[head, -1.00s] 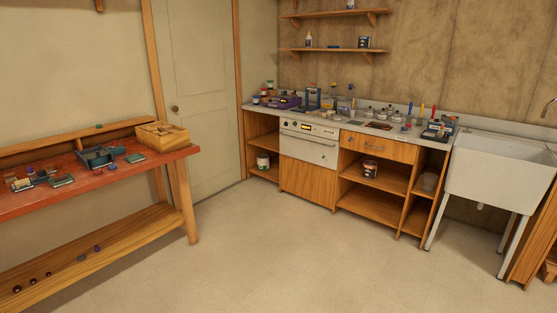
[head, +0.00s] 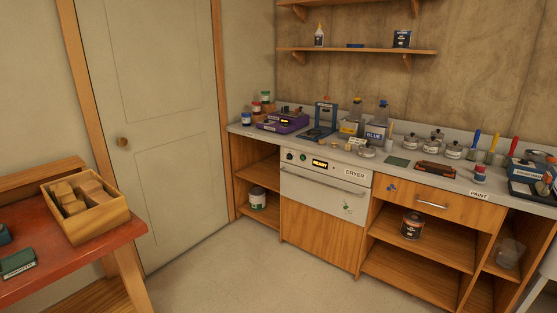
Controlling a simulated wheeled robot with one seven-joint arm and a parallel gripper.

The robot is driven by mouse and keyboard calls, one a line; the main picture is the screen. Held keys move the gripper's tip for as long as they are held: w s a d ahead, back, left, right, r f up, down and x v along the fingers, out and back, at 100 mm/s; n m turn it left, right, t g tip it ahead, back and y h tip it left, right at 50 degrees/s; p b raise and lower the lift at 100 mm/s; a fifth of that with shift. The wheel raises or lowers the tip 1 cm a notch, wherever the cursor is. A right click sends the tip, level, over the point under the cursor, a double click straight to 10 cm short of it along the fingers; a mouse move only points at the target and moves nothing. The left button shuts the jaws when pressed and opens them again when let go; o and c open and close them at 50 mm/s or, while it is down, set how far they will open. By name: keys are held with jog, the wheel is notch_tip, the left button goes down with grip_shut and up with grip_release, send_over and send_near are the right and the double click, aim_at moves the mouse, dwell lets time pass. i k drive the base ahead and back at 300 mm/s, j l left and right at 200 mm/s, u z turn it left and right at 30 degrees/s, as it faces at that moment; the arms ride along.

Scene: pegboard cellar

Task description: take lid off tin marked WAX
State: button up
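No label reading WAX is legible in the head view, so I cannot tell which tin is the one named. Several small silver lidded tins (head: 432,144) stand together on the counter. A dark tin (head: 412,225) with an orange band stands on the shelf under the drawer. A pale tin with a green label (head: 258,198) stands in the left cubby. Another dark labelled tin (head: 402,39) stands on the wall shelf. My gripper is not in view.
The grey counter (head: 396,174) runs along the back wall, with a dryer (head: 324,181) below and bottles and tools on top. A red bench (head: 88,258) with a wooden box (head: 84,211) stands at left. The floor (head: 220,270) between them is clear.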

aim_at(367, 148)
jog(key=i, duration=2.6)
jog(key=i+z, duration=0.1)
jog(key=i, duration=0.5)
jog(key=i+j+z, duration=0.15)
jog(key=i, duration=0.4)
jog(key=i+j+z, duration=0.1)
jog(key=i, duration=0.5)
